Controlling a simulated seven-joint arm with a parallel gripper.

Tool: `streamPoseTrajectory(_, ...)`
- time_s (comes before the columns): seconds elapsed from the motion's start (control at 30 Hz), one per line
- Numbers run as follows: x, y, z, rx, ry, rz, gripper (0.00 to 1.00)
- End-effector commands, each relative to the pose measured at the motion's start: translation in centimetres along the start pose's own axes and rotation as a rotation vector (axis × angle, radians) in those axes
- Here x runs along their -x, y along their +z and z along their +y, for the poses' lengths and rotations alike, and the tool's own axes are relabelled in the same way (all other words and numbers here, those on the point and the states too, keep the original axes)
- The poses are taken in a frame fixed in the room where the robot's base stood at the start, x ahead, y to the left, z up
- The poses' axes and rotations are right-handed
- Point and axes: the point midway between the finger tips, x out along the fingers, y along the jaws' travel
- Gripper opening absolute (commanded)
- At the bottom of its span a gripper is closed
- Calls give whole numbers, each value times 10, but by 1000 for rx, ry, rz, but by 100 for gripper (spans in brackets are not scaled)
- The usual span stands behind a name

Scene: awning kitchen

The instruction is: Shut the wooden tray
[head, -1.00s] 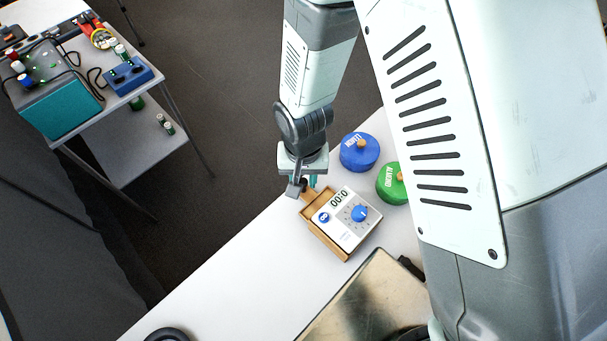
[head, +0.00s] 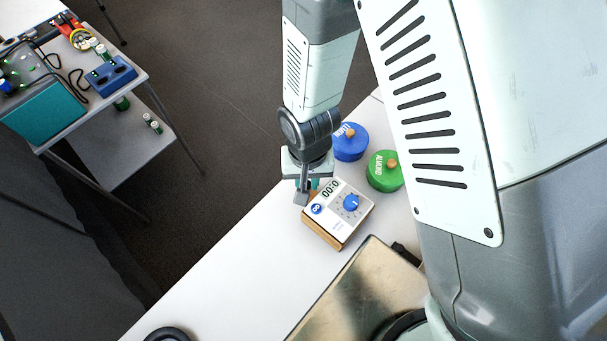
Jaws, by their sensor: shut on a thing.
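The wooden tray belongs to a small wooden box (head: 320,233) with a white top (head: 336,222), a display and a blue dial, standing on the white table. Little or none of the tray now sticks out past the white top, and its outer end is mostly hidden behind my gripper. My gripper (head: 304,192) points down at the upper left end of the box, close against it. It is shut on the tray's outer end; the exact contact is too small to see.
A blue round container (head: 350,147) and a green one (head: 384,175) stand close on the right of the box. A metal plate (head: 350,295) lies in front. A cluttered side table (head: 125,140) stands apart at the left.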

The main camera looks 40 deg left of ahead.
Motion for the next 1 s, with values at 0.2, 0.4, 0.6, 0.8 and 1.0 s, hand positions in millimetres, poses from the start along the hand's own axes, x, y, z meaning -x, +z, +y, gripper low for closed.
streamPoseTrajectory(0.2, 0, 4, 4, -4, 9, -13, 46)
streamPoseTrajectory(0.4, 0, 4, 4, -5, 10, -13, 48)
streamPoseTrajectory(0.6, 0, 4, 5, -5, 10, -13, 48)
streamPoseTrajectory(0.8, -1, -6, -4, -3, 8, -11, 48)
streamPoseTrajectory(1.0, 8, -27, -26, -4, 5, -5, 48)
